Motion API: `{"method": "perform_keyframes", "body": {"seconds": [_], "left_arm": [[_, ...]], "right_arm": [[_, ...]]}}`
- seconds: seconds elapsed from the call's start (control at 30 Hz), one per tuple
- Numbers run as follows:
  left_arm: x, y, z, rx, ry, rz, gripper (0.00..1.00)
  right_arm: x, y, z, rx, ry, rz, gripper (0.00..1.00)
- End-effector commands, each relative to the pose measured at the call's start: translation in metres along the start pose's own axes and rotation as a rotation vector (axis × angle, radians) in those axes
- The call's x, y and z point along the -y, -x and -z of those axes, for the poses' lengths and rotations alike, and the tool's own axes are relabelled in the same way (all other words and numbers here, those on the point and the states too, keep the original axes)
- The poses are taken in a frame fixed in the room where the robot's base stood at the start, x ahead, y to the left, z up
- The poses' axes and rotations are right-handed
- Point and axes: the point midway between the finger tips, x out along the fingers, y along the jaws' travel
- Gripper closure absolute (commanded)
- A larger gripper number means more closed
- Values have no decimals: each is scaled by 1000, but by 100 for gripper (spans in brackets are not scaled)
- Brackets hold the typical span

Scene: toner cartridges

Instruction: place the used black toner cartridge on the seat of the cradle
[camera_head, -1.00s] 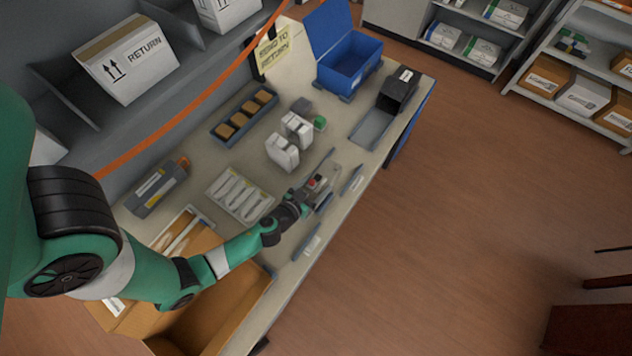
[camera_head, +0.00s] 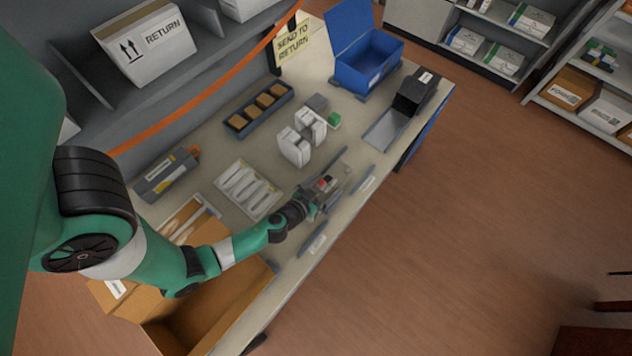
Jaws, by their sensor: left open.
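A dark cartridge (camera_head: 164,175) with a pale and yellow label and an orange end lies at the left back of the bench. It looks like the used black toner cartridge, though I cannot read its label. My left gripper (camera_head: 335,186) is open over the front middle of the bench, well to the right of that cartridge. Whether anything lies between its fingers is too small to tell. I cannot identify the cradle for sure; a black open housing (camera_head: 415,93) with a flat grey plate (camera_head: 386,130) before it stands at the right end. My right gripper is out of view.
A white tray (camera_head: 226,172) of pale parts, white boxes (camera_head: 293,148), a dark holder (camera_head: 238,123) of brown blocks and a blue open bin (camera_head: 366,75) occupy the bench. An open cardboard box (camera_head: 237,308) is at the near left. Blue-grey strips (camera_head: 318,243) lie along the front edge.

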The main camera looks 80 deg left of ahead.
Motion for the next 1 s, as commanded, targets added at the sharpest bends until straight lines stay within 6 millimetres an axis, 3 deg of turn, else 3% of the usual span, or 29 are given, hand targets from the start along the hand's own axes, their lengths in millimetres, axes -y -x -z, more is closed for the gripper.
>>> {"method": "perform_keyframes", "body": {"seconds": [0.4,0.63,1.0], "left_arm": [[-1,97,-4,2,-6,-9,0],[-1,116,-1,1,-2,-4,0],[0,118,-1,1,0,0,0]], "right_arm": [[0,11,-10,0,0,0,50],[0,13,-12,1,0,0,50],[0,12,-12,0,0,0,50]]}}
